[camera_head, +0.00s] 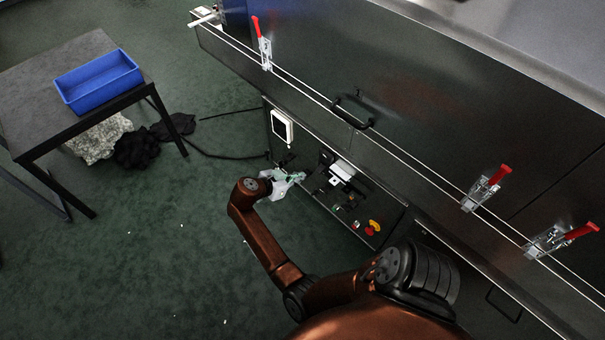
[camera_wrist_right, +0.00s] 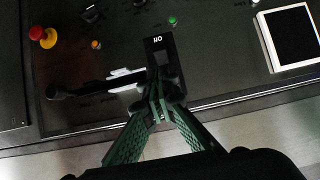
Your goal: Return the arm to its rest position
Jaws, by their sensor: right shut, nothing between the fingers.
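My right arm reaches out in the head view. Its gripper (camera_head: 297,177) is small there, close in front of the dryer's control panel (camera_head: 330,212). In the right wrist view the green-padded fingers of my right gripper (camera_wrist_right: 158,112) meet at their tips. They are shut with nothing between them. The tips overlap a dark switch plate (camera_wrist_right: 160,44) marked "Off" in the picture; I cannot tell whether they touch it. A dark lever (camera_wrist_right: 75,90) lies left of the fingertips. My left gripper does not show.
The panel has a red and yellow emergency button (camera_head: 373,227) and a white-framed screen (camera_head: 282,127). Red-handled clamps (camera_head: 485,188) line the dryer's long side, with a black handle (camera_head: 352,110). A table (camera_head: 40,100) with a blue bin (camera_head: 98,80) stands left. Green floor between is mostly clear.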

